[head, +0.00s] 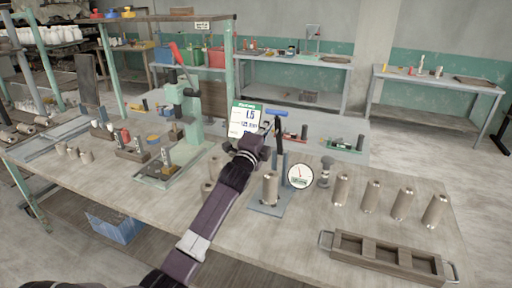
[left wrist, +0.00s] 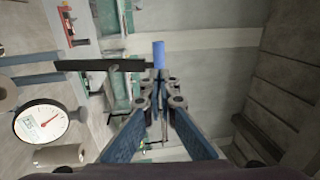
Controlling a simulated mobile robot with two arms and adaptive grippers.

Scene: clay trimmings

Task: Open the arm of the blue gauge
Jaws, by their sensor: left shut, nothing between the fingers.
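The blue gauge has a blue-grey base plate (head: 264,210) with a metal cylinder (head: 270,189) standing on it. A white round dial (head: 300,175) is beside it, and also shows in the left wrist view (left wrist: 40,122). The gauge's dark arm (head: 279,132) rises steeply above the blue post. In the left wrist view the dark arm (left wrist: 95,65) runs across, with a blue knob (left wrist: 158,55) at its end. My left gripper (head: 264,138) is shut and empty. Its fingertips (left wrist: 160,88) are close to the knob; contact cannot be told. My right gripper is out of view.
Several metal cylinders (head: 371,196) stand to the right. A wooden tray (head: 385,258) lies at the front right. A green press (head: 188,105) with a red lever and a card reading 1.5 (head: 245,118) stand behind and left.

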